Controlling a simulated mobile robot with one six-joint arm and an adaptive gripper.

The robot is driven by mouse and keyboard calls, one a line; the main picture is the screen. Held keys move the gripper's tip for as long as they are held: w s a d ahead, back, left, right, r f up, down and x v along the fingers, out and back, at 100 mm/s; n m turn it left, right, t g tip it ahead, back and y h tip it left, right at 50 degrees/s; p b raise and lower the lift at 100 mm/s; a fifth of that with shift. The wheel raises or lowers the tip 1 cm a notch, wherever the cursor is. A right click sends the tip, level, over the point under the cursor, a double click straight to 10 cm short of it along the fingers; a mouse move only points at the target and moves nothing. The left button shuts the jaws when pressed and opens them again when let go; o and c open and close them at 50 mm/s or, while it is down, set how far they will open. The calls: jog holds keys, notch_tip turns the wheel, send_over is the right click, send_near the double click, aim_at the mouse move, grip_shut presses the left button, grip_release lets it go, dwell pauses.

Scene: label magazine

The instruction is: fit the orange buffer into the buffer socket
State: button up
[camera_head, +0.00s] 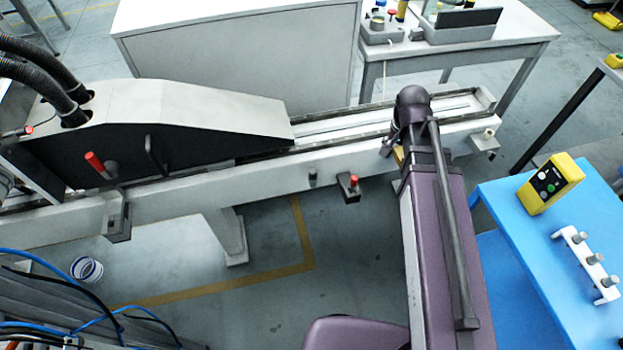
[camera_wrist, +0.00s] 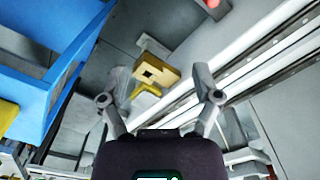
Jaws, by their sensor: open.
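In the wrist view, a yellow-tan block with a square hole (camera_wrist: 157,72) lies ahead between my fingers. It may be the buffer socket, but I cannot be sure. A bright yellow angled piece (camera_wrist: 147,91) shows just below it; whether it is a separate part is unclear. My gripper (camera_wrist: 160,86) is open, its two fingers spread on either side of the block, with nothing held. In the head view my arm mostly hides this spot, and only a bit of yellow (camera_head: 398,155) shows beside the arm. I cannot make out a clearly orange buffer in either view.
A long white machine rail (camera_head: 340,150) runs across the head view, with a large cover (camera_head: 190,110) at left. A small bracket with a red top (camera_head: 349,187) juts from its front. A blue table (camera_head: 525,240) at right carries a yellow button box (camera_head: 550,183) and a white rack (camera_head: 586,265).

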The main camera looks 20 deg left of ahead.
jog(key=w+a+f+m+b, duration=0.2)
jog(key=a+f+m+b, duration=0.15)
jog(key=a, duration=0.95)
jog(key=m+b, duration=0.2)
send_over(313, 171)
notch_tip(313, 171, down, 3)
jog(key=shift+d, duration=0.15)
jog(key=shift+f+b, duration=0.2)
jog(key=shift+b, duration=0.1)
notch_tip(313, 171, down, 8)
jog(key=b, duration=0.8)
jog(key=shift+f, duration=0.15)
jog(key=shift+f, duration=0.1)
jog(key=shift+s+f+b, duration=0.1)
jog(key=shift+f+b, duration=2.4)
jog(key=shift+b, duration=0.25)
